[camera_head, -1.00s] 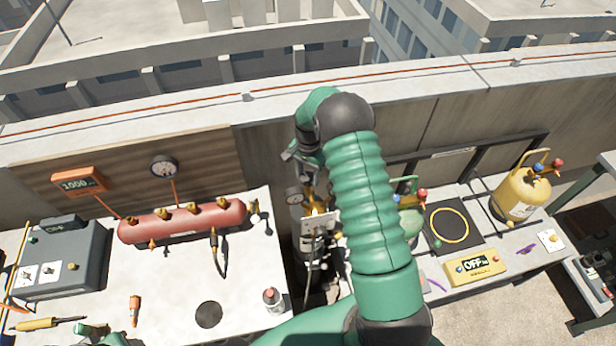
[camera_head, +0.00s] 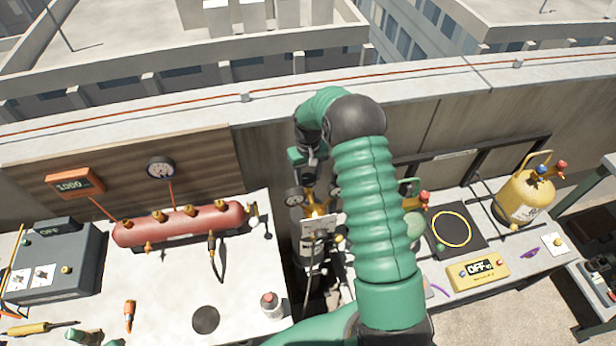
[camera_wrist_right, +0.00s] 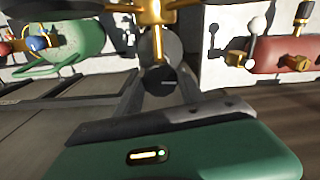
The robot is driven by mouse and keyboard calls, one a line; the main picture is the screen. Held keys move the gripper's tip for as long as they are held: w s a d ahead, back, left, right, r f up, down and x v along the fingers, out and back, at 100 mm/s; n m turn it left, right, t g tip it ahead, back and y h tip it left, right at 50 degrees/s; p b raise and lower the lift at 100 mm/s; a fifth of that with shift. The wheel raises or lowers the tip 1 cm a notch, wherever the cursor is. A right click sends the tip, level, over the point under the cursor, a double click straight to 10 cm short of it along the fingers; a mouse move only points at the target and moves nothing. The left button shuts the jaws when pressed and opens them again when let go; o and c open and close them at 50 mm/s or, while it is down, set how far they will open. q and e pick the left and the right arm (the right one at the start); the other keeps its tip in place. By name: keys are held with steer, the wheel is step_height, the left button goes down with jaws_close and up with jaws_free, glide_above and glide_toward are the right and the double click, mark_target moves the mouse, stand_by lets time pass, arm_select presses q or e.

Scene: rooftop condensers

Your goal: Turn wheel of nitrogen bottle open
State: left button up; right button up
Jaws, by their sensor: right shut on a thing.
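The nitrogen bottle (camera_head: 308,272) stands upright in the gap between the two tables, partly hidden by my right arm. Its brass regulator (camera_head: 316,209) has round gauges and a pale tag (camera_head: 318,226). In the right wrist view the brass fitting (camera_wrist_right: 153,20) shows at the top, above the dark bottle. My right gripper (camera_head: 312,174) reaches down over the top of the bottle and is shut on its wheel. The wheel itself is hidden by the gripper. A green part of my left gripper (camera_head: 92,338) shows at the bottom left edge; its fingers are unclear.
The left table (camera_head: 170,290) carries a red cylinder (camera_head: 185,224), a grey box (camera_head: 55,262) and small tools. The right table has a yellow OFF box (camera_head: 478,271) and a yellow bottle (camera_head: 524,198). A parapet wall (camera_head: 270,103) runs behind.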

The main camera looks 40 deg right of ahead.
steer(key=n, duration=0.4)
steer(key=shift+w+d+r+n, duration=0.15)
steer(key=shift+w+n, duration=0.05)
steer(key=shift+n, duration=0.1)
steer(key=n, duration=0.4)
steer(key=shift+n, duration=0.3)
steer(key=n, duration=0.5)
steer(key=shift+r+p, duration=0.1)
steer(key=shift+p, duration=0.25)
steer(key=shift+n+p, duration=0.4)
steer(key=shift+n, duration=2.1)
steer(key=o, duration=1.4)
steer(key=shift+f, duration=0.25)
steer(key=shift+c, duration=0.2)
